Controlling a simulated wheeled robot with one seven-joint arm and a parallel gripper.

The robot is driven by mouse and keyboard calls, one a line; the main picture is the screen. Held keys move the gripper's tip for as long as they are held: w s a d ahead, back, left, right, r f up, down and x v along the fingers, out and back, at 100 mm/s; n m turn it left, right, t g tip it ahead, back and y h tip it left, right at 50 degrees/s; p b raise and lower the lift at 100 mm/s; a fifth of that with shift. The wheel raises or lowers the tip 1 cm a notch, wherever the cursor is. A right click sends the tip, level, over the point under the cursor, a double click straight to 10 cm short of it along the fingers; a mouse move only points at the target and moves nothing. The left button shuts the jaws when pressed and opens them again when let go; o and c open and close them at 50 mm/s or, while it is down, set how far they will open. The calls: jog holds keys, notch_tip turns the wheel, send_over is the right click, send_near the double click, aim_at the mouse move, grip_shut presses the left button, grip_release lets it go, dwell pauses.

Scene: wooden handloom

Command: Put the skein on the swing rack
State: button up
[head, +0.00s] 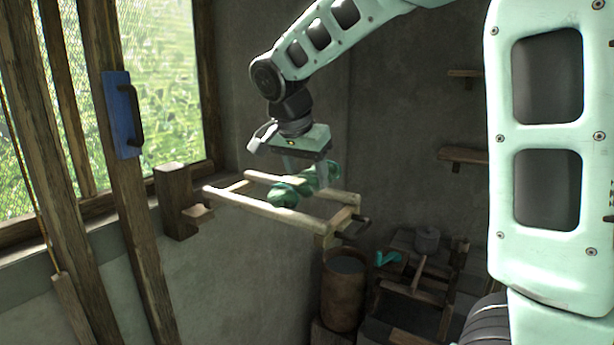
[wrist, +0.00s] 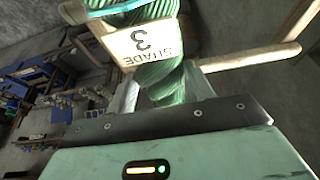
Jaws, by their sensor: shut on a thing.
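The green skein (head: 291,190) is in my gripper (head: 305,168), directly over or on the swing rack. In the wrist view the skein (wrist: 180,82) is a twisted green hank with a white tag reading "SHADE 3", and it sits between the fingers of my gripper (wrist: 160,92). The swing rack (head: 262,211) is a pale wooden frame of two long rails with crosspieces, reaching out from the wall. Part of a rail (wrist: 250,58) shows behind the skein in the wrist view. Whether the skein touches the rails cannot be told.
A wooden bracket block (head: 176,200) stands at the rack's left end by the window. A blue handled tool (head: 122,115) hangs on a window post. Below the rack stand a brown bucket (head: 343,290) and a wooden frame (head: 415,290). Small shelves (head: 463,155) are on the back wall.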

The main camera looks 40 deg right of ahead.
jog(key=shift+f, duration=0.75)
jog(key=o, duration=1)
jog(key=shift+f, duration=0.1)
jog(key=shift+o, duration=0.2)
